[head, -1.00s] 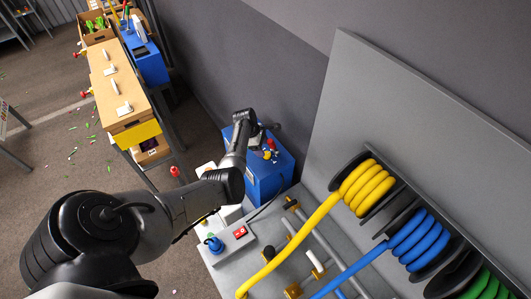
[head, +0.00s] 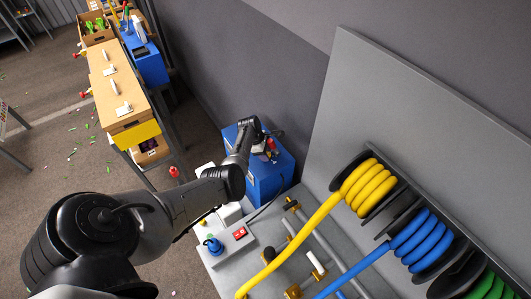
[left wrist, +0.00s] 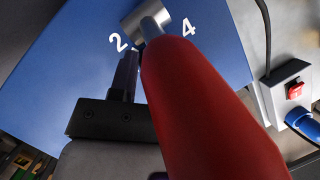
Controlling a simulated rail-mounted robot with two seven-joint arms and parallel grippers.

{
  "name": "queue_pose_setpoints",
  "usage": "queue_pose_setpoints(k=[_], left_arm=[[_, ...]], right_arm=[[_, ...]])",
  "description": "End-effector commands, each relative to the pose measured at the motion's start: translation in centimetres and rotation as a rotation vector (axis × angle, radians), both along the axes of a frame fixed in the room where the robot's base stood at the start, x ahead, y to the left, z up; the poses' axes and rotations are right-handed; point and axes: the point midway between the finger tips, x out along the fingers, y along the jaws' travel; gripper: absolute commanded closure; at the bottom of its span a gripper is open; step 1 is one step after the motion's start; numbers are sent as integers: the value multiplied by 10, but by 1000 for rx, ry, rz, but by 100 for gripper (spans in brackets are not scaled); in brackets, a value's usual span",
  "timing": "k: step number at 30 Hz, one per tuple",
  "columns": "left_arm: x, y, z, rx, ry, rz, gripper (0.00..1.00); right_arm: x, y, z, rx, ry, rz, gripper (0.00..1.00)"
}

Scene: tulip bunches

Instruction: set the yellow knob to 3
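The blue box (head: 268,182) stands at the end of the grey bench in the head view. In the left wrist view its blue face (left wrist: 60,60) carries a white 2 and a white 4. A large red handle (left wrist: 205,110) on a silver shaft (left wrist: 150,20) crosses that view and covers the space between the digits. No 3 and no yellow knob can be made out. My left gripper (head: 262,142) is over the box. A dark finger (left wrist: 125,75) shows beside the red handle; the handle hides much of the gripper, so its opening is unclear. My right gripper is out of view.
A grey socket block (head: 228,245) with a red switch and a blue plug sits on the bench, its cable running towards the box. Yellow hose (head: 300,240) and blue hose (head: 355,272) cross the bench from reels by the grey panel (head: 400,120).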

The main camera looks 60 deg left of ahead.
Motion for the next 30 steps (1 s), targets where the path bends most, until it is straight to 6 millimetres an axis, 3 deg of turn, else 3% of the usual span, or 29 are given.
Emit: queue_pose_setpoints(k=[9, 19, 29, 30], left_arm=[[0, 0, 0, 0, 0, 0, 86], [1, 1, -1, -1, 1, -222, 86], [2, 1, 0, -1, -1, -251, 86], [2, 1, 0, -1, -1, -250, 60]], right_arm=[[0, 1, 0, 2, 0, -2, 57], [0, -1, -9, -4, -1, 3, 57], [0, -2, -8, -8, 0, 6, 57], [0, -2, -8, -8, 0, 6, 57]])
